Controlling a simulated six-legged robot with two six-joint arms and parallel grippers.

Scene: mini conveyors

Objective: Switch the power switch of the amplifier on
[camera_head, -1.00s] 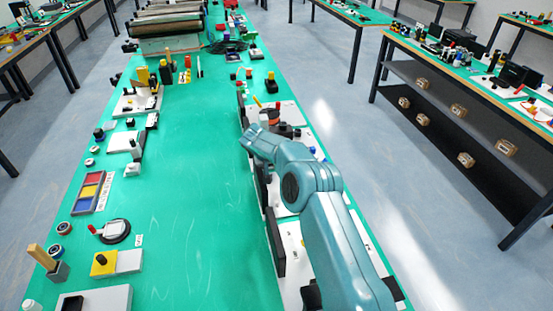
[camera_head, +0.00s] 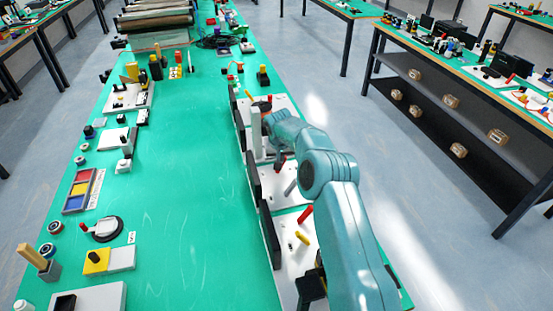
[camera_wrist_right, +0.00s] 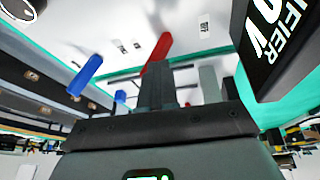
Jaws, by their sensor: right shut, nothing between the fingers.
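The amplifier shows as a black panel with white lettering (camera_wrist_right: 278,40) at the upper right of the right wrist view. A white plate (camera_wrist_right: 205,25) with small dark marks lies beside it. A red lever (camera_wrist_right: 157,50), a blue lever (camera_wrist_right: 86,70) and a grey lever (camera_wrist_right: 211,84) stand near it; I cannot tell which is the power switch. My right gripper (camera_wrist_right: 178,88) is shut and empty, its fingertips close to the red lever; touching or apart cannot be told. In the head view my right arm hides the fingertips. My left gripper is out of view.
White boards with black upright panels (camera_head: 269,234) line the right edge of the green table (camera_head: 180,220). A red peg (camera_head: 305,213) and a yellow peg (camera_head: 301,238) stand nearer me. Small devices line the left edge. The table's middle is clear.

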